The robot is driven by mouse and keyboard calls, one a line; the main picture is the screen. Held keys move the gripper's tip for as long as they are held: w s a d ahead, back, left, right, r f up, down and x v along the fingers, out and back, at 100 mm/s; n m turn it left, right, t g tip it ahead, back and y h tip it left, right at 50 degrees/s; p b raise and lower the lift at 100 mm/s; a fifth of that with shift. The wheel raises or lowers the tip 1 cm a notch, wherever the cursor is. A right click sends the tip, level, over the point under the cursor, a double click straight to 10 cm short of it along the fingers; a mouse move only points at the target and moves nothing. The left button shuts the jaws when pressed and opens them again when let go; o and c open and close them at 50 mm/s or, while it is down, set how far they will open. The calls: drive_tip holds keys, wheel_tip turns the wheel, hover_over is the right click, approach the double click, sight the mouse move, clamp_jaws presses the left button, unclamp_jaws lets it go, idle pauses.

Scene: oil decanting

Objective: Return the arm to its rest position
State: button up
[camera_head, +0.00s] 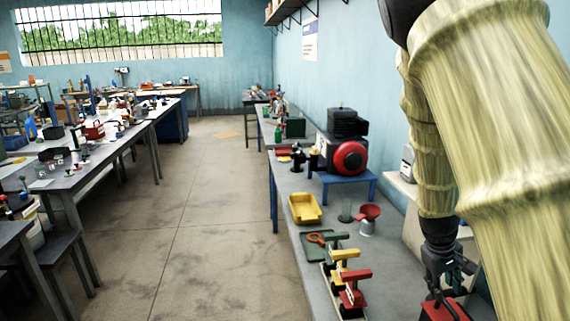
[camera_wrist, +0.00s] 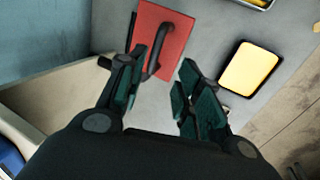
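My gripper (camera_head: 447,272) is at the lower right of the head view, just above a red container (camera_head: 443,311) that is cut off by the bottom edge. In the wrist view my gripper (camera_wrist: 158,84) has its two dark green fingers spread apart, with nothing held between them. The red container (camera_wrist: 176,42) lies beyond the fingertips there. Its black curved handle (camera_wrist: 158,48) shows close to the left finger. I cannot tell whether a finger touches the handle.
The grey bench (camera_head: 289,257) holds a yellow tray (camera_head: 304,209), a red funnel (camera_head: 367,212), a green tray (camera_head: 312,250) and several coloured tools. A red-and-black machine (camera_head: 349,159) stands behind on a blue stand (camera_head: 345,181). The wrist view shows a dark-rimmed yellow-filled tray (camera_wrist: 249,69). The aisle floor (camera_head: 200,225) is clear.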

sight(446, 306)
drive_tip(key=shift+x, duration=3.5)
drive_tip(key=shift+r, duration=0.1)
